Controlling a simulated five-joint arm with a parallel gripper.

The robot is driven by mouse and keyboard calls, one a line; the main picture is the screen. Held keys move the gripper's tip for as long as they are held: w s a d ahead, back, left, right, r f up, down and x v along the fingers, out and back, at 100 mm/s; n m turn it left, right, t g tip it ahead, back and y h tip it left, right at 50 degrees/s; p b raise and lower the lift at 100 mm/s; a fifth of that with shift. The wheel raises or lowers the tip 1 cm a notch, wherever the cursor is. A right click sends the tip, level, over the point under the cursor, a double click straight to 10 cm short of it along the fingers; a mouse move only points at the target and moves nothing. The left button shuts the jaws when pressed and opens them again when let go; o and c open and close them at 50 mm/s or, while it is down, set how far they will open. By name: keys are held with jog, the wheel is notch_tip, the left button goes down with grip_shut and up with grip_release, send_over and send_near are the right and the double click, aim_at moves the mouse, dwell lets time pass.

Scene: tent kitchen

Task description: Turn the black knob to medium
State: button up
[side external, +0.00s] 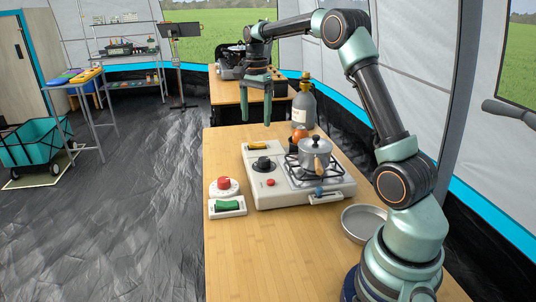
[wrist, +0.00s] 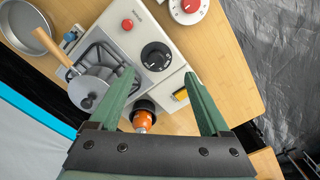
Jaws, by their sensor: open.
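The black knob (side external: 263,162) sits on a dark round dial on the left part of the white stove (side external: 265,196). In the wrist view, the black knob (wrist: 156,56) shows from above, just beyond and between my fingertips, with pale marks around its dial. I cannot read which setting it points to. My gripper (side external: 255,122) hangs with its fingers down above the back left of the stove, clear of the knob. In the wrist view, my gripper (wrist: 160,75) has its two green fingers wide apart with nothing held.
A lidded pot (side external: 315,153) stands on the burner right of the knob. A yellow switch (side external: 259,146), a red button (side external: 271,183) and a blue knob (side external: 319,191) surround it. A red-knobbed dial (side external: 224,184) and green switch (side external: 229,206) lie left. The table's front left is bare.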

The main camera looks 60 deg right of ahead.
aim_at(264, 159)
jog(key=d+f, duration=0.1)
jog(key=f, duration=0.4)
jog(key=d+f+m, duration=0.1)
jog(key=f, duration=0.4)
jog(key=d+f+m, duration=0.1)
jog(key=f, duration=0.4)
jog(key=shift+s+d+f+g, duration=0.15)
jog(key=shift+d+g, duration=0.05)
jog(key=shift+g, duration=0.2)
jog(key=shift+c, duration=0.2)
grip_shut()
